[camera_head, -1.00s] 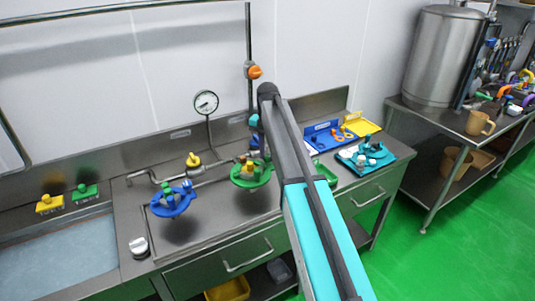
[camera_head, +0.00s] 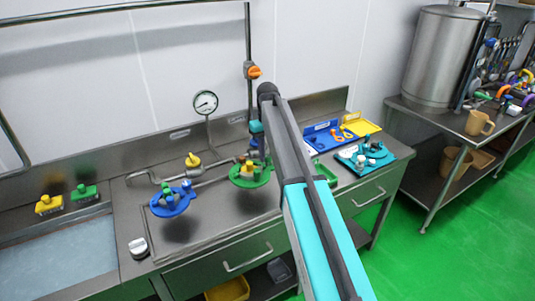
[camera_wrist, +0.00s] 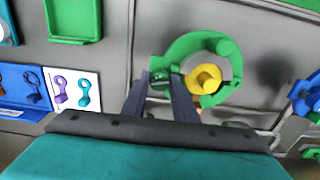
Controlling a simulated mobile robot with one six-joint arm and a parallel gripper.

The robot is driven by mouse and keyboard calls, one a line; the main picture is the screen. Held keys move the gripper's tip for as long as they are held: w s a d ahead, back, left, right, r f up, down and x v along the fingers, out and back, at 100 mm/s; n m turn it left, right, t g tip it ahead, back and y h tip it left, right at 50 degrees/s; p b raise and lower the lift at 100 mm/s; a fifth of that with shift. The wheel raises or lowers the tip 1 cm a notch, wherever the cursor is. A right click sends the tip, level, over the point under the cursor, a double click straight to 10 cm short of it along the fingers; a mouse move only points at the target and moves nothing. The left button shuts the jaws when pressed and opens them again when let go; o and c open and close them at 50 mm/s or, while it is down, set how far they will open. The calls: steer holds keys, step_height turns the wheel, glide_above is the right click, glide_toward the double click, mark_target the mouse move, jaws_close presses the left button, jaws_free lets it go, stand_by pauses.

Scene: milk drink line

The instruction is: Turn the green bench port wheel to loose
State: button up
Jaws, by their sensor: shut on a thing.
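The green bench port wheel (camera_head: 248,179) stands on the steel bench, right of the blue port wheel (camera_head: 171,207). In the wrist view the green wheel (camera_wrist: 208,40) is a broken ring around a grey centre with a yellow knob (camera_wrist: 206,78). My gripper (camera_wrist: 161,80) is at the ring's left side, with one dark finger on each side of a green piece of the wheel, shut on it. In the head view my arm and small parts crowd the wheel's right side, and the fingertips are hard to make out.
A pressure gauge (camera_head: 205,102) rises behind the port wheels. Right of my arm lie a green tray (camera_head: 327,174), a blue tray (camera_head: 328,134), a yellow tray (camera_head: 361,125) and a teal tray (camera_head: 364,158). Bare bench lies in front of the wheels.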

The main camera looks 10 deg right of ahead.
mark_target(268, 156)
steer(key=shift+n, duration=1.5)
steer(key=o, duration=1)
steer(key=shift+o, duration=0.2)
steer(key=shift+r, duration=0.15)
step_height(268, 156, up, 14)
steer(key=b, duration=0.3)
steer(key=shift+f, duration=0.2)
